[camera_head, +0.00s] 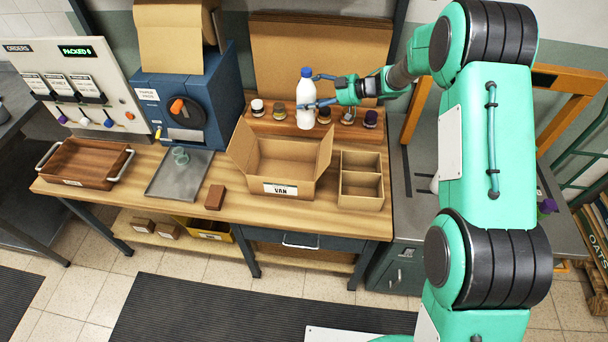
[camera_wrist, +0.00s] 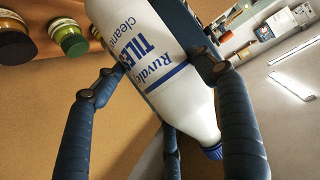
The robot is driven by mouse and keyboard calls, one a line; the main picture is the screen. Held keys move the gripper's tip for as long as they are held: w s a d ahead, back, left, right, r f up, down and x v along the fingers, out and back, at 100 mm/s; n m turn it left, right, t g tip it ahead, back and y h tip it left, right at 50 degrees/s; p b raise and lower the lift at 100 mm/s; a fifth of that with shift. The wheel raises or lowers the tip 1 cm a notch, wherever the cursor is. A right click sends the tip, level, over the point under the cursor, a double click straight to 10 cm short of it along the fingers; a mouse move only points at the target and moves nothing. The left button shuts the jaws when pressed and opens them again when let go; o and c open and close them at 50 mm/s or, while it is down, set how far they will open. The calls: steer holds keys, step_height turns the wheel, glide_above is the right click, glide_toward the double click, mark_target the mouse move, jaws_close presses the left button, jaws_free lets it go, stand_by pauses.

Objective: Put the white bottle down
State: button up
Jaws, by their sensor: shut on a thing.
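The white bottle (camera_head: 306,100) has a blue cap and stands upright in my gripper (camera_head: 325,92), above the wooden bench at the back. In the wrist view the bottle (camera_wrist: 160,70) shows blue label lettering, including "cleaner", and its cap points to the lower right. In that view the dark blue fingers of my gripper (camera_wrist: 165,85) close around the bottle from both sides. In the head view the bottle's base is in front of the wooden jar rack; I cannot tell whether it touches anything.
Several small jars (camera_head: 279,109) stand on the wooden rack (camera_head: 284,127). An open box marked "VAN" (camera_head: 282,188) and a divided carton (camera_head: 361,190) stand in front. A metal tray (camera_head: 171,184), brown block (camera_head: 215,197) and wooden tray (camera_head: 84,183) lie left. Bare bench top (camera_head: 140,190) shows between the trays.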

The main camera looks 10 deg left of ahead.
mark_target(307, 125)
step_height(307, 125, down, 14)
steer(key=b, duration=0.3)
steer(key=shift+r, duration=0.15)
steer(key=shift+a, duration=0.1)
stand_by(0.3)
steer(key=b+x, duration=0.1)
steer(key=x, duration=0.3)
steer(key=shift+a+r+b, duration=0.1)
steer(key=shift+r+b, duration=0.1)
steer(key=shift+b, duration=0.15)
